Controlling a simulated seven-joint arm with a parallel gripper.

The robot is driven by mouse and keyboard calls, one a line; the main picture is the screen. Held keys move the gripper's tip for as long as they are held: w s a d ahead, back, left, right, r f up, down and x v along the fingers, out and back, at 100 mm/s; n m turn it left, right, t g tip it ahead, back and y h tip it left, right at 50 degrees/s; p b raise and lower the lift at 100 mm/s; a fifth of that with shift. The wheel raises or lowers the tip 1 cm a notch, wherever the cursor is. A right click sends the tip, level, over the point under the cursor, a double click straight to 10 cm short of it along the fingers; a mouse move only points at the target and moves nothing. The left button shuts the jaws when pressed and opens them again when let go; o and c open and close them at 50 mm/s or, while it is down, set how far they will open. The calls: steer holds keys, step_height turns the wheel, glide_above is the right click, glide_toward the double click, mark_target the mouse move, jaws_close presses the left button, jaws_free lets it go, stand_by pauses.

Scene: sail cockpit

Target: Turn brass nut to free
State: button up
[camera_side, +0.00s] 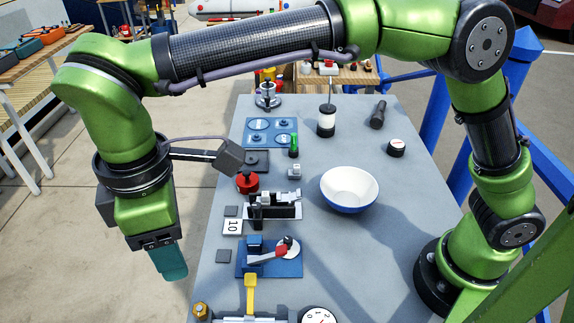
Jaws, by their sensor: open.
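A small brass nut (201,310) sits at the bottom left corner of the grey table, close to the frame's lower edge. My gripper (172,262) hangs off the table's left side, above and to the left of the nut and apart from it. One teal finger shows, pointing down; the other finger is hidden behind it. Nothing shows held in the gripper.
The grey table (330,255) carries a yellow lever (250,292), a blue plate with a red-tipped handle (281,250), a black and silver fixture (274,206), a red knob (247,181) and a white bowl (349,189). Bare floor lies left of the table.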

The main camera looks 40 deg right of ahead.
mark_target(200, 309)
steer(key=shift+s+a+r, duration=0.1)
step_height(200, 309, down, 17)
steer(key=m, duration=1.6)
steer(key=shift+m, duration=0.4)
